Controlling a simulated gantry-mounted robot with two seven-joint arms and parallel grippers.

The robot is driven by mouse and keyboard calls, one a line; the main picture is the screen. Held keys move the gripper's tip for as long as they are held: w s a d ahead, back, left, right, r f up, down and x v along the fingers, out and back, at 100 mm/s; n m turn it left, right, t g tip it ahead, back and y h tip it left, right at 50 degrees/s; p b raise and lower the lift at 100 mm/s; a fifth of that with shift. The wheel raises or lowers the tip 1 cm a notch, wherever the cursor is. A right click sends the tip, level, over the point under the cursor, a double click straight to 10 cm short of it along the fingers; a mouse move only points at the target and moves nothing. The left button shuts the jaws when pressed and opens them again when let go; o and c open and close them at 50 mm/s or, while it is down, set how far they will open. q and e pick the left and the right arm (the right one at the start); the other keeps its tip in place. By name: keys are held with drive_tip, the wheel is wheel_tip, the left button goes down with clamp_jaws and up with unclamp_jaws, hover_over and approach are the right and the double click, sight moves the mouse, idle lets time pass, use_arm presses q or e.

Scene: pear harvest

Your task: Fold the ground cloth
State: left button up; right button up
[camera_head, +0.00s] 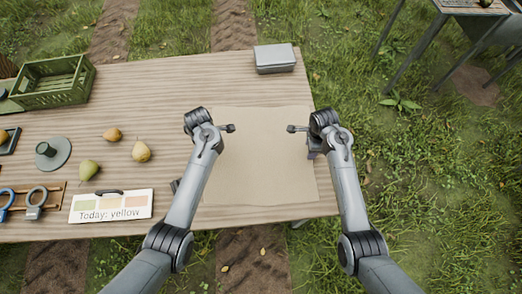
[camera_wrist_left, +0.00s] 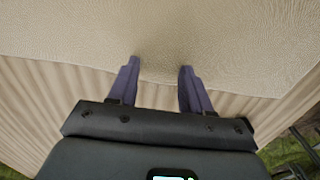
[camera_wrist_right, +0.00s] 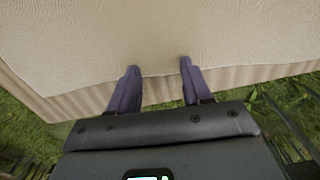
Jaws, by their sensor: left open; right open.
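The ground cloth (camera_head: 262,165) is a beige sheet lying flat and spread out on the right part of the wooden table. My left gripper (camera_wrist_left: 158,75) is open, its two purple fingertips at an edge of the cloth (camera_wrist_left: 220,35). My right gripper (camera_wrist_right: 158,70) is open, its fingertips at the cloth's edge (camera_wrist_right: 150,30) near the table's right side. The cloth bulges slightly between the left fingertips. I cannot tell whether either gripper touches the cloth. In the head view my arms mostly hide both grippers.
The wooden table (camera_head: 150,90) also holds a grey box (camera_head: 274,58) behind the cloth, a green crate (camera_head: 52,82), several pears (camera_head: 141,152), a round grey stand (camera_head: 53,154) and a "Today: yellow" card (camera_head: 111,206). Grass lies beyond the table's right edge.

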use_arm(q)
drive_tip(key=shift+f, duration=0.15)
use_arm(e)
drive_tip(key=shift+f, duration=0.1)
use_arm(q)
drive_tip(key=shift+f+b, duration=0.15)
drive_tip(key=shift+b, duration=0.15)
use_arm(e)
drive_tip(key=shift+f, duration=0.15)
use_arm(q)
drive_tip(key=shift+c, duration=0.5)
use_arm(e)
drive_tip(key=shift+c, duration=0.5)
use_arm(q)
clamp_jaws()
use_arm(e)
clamp_jaws()
use_arm(q)
drive_tip(key=shift+r, duration=0.25)
use_arm(e)
drive_tip(key=shift+r, duration=0.2)
